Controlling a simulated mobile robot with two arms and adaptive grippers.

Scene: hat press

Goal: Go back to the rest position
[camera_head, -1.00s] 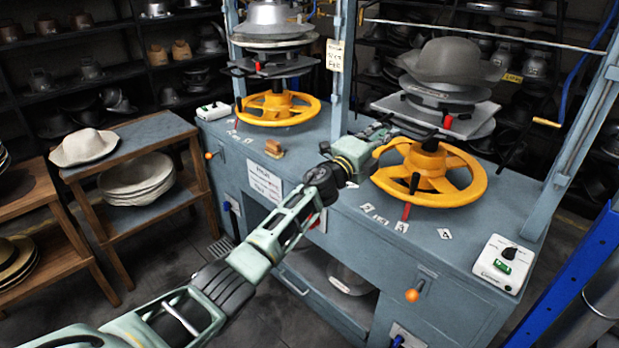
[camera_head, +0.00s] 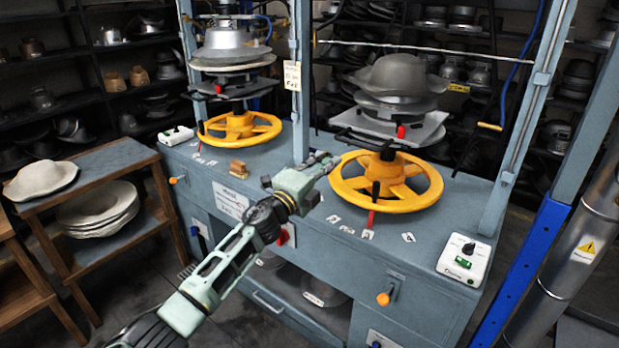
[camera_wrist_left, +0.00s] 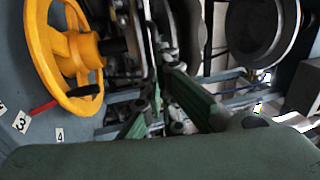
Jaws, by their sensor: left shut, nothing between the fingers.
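My left arm comes in from the lower left in the head view. Its gripper (camera_head: 328,160) is at the left edge of the right yellow handwheel (camera_head: 388,182), above the blue-grey press bench. The fingers are shut with nothing held; whether they touch the wheel I cannot tell. In the left wrist view the fingers (camera_wrist_left: 158,125) point away from the camera, with the yellow wheel (camera_wrist_left: 50,60) to their left. A grey felt hat (camera_head: 398,75) sits on top of the right press. My right gripper is not in view.
The left press has its own yellow handwheel (camera_head: 240,127). A white control box (camera_head: 465,259) stands at the bench's right front corner. A wooden side table (camera_head: 112,157) with pale hats stands at the left. Blue-grey posts rise from the bench. Dark shelves line the back.

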